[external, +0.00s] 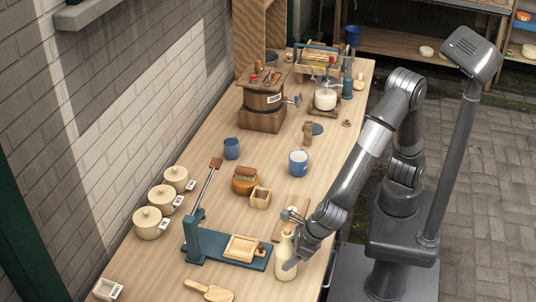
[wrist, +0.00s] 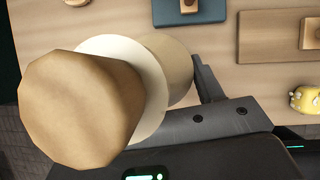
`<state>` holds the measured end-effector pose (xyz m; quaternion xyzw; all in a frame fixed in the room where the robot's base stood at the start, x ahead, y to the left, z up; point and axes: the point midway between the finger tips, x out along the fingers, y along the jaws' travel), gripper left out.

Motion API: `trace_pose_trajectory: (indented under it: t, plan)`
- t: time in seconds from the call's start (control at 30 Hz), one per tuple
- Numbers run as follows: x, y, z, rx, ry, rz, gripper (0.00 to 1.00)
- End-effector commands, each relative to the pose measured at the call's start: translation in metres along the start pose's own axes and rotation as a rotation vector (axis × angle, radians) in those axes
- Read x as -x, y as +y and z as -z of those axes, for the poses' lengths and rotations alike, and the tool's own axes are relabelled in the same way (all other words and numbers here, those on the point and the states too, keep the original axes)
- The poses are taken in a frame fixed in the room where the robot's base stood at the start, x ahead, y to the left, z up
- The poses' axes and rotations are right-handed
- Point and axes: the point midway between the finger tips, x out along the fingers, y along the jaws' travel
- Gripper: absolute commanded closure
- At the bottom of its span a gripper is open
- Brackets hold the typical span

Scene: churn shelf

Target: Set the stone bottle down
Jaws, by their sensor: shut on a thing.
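The stone bottle (external: 285,264) is cream-coloured with a narrow neck. It stands upright at the table's near right edge, beside the blue lever press (external: 228,252). My gripper (external: 294,261) reaches it from the right and is shut around its body. In the wrist view the bottle's brown top (wrist: 80,100) fills the left side, with a pale collar and beige body behind it. One dark finger (wrist: 208,85) shows against the body; the other is hidden behind the bottle. I cannot tell whether the bottle's base touches the tabletop.
A wooden scoop (external: 208,291) and small labelled box (external: 107,289) lie at the table's near end.

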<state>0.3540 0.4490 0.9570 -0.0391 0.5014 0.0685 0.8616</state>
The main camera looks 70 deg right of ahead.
Motion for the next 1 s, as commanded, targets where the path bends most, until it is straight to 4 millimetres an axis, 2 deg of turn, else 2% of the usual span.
trace_pose_trajectory:
  t: [0.2, 0.23, 0.47, 0.77, 0.87, 1.0]
  plan:
    - [-0.002, 0.000, 0.001, -0.001, -0.001, 0.000, 0.83]
    - [-0.002, 0.000, 0.001, -0.001, 0.000, 0.000, 0.37]
    - [-0.002, 0.000, 0.001, -0.001, 0.000, 0.000, 0.18]
    - [0.001, 0.000, -0.001, 0.000, 0.000, -0.001, 0.18]
    - [0.011, 0.000, -0.001, -0.001, -0.001, -0.004, 0.18]
    - [0.036, 0.000, -0.001, -0.003, -0.001, -0.004, 0.18]
